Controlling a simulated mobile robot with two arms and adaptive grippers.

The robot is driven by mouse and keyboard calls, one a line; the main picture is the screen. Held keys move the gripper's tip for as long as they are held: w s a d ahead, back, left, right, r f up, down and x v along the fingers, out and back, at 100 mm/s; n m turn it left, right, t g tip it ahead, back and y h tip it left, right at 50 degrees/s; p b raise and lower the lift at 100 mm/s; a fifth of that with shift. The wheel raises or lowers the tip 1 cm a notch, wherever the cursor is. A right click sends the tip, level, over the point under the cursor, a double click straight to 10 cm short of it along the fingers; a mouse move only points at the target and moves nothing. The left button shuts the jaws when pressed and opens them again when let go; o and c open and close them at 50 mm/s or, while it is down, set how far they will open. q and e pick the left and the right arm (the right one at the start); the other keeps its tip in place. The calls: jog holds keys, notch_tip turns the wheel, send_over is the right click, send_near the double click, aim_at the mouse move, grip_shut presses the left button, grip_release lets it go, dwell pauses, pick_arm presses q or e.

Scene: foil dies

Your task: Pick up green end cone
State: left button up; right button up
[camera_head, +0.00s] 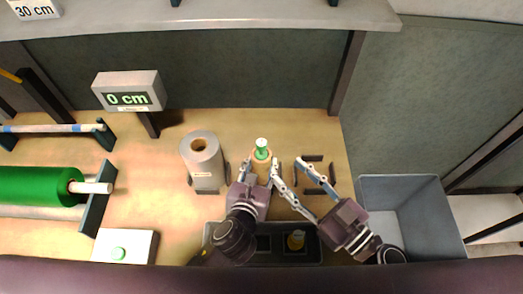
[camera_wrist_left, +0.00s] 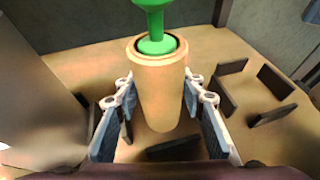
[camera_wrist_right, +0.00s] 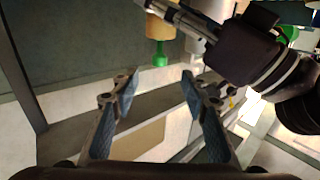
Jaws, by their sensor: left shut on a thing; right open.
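The green end cone (camera_head: 262,146) sits in the top of an upright tan tube (camera_head: 261,165), its narrow part standing out above the rim. In the left wrist view the cone (camera_wrist_left: 156,30) is seated in the tube mouth, and my left gripper (camera_wrist_left: 160,95) is shut on the tan tube (camera_wrist_left: 160,88). My left gripper also shows in the head view (camera_head: 258,174). My right gripper (camera_head: 288,170) is open and empty, just right of the tube. In the right wrist view the cone (camera_wrist_right: 160,56) appears beyond the open fingers (camera_wrist_right: 157,78), apart from them.
A grey roll (camera_head: 203,165) stands left of the tube. Dark brackets (camera_head: 326,172) are to the right. A grey bin (camera_head: 434,215) stands at the table's right; a green roll (camera_head: 40,185) is far left.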

aim_at(266, 148)
jog(key=x, duration=1.1)
jog(key=shift+w+a, duration=0.1)
jog(key=shift+w, duration=0.25)
grip_shut()
